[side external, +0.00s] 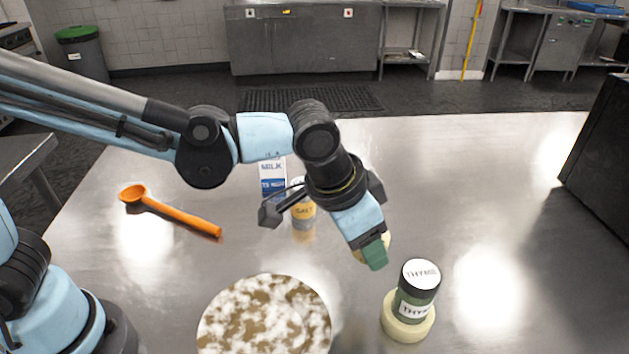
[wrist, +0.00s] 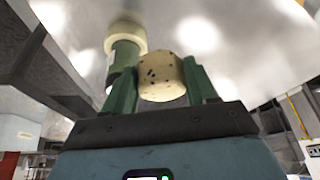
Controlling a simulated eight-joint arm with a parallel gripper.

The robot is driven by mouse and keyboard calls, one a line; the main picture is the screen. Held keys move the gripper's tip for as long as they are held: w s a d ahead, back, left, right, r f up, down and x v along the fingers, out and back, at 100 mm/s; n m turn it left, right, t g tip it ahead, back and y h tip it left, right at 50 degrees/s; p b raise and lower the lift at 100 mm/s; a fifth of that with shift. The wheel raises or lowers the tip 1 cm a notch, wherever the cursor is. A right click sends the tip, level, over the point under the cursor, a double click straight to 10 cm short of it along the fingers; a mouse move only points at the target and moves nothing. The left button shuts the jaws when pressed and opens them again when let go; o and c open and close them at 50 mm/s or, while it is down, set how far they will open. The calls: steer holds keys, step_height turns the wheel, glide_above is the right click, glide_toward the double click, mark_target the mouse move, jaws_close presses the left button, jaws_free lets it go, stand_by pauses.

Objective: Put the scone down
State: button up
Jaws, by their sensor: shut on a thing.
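The scone is a pale, round piece with dark specks; in the wrist view the scone (wrist: 162,77) sits between the green fingers of my gripper (wrist: 165,85). My gripper is shut on it. In the side view my gripper (side external: 374,252) points down over the steel table, and the scone (side external: 387,244) is mostly hidden behind the fingers, with only a pale edge showing. The scone appears held above the table, but the exact height is hard to tell.
A thyme jar (side external: 417,285) stands on a pale round base (side external: 408,328), close right of my gripper. A round brown-and-white patchy board (side external: 265,318) lies front left. A salt container (side external: 303,212), milk carton (side external: 272,178) and orange spoon (side external: 172,212) are further back. The table (side external: 500,220) is clear at right.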

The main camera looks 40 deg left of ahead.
steer(key=shift+s+a+f, duration=0.35)
steer(key=shift+s+a, duration=0.15)
steer(key=shift+s, duration=0.05)
glide_above(343, 250)
step_height(343, 250, down, 6)
steer(key=shift+d+f, duration=0.1)
steer(key=shift+f, duration=2.25)
steer(key=shift+f, duration=0.15)
steer(key=o, duration=1.1)
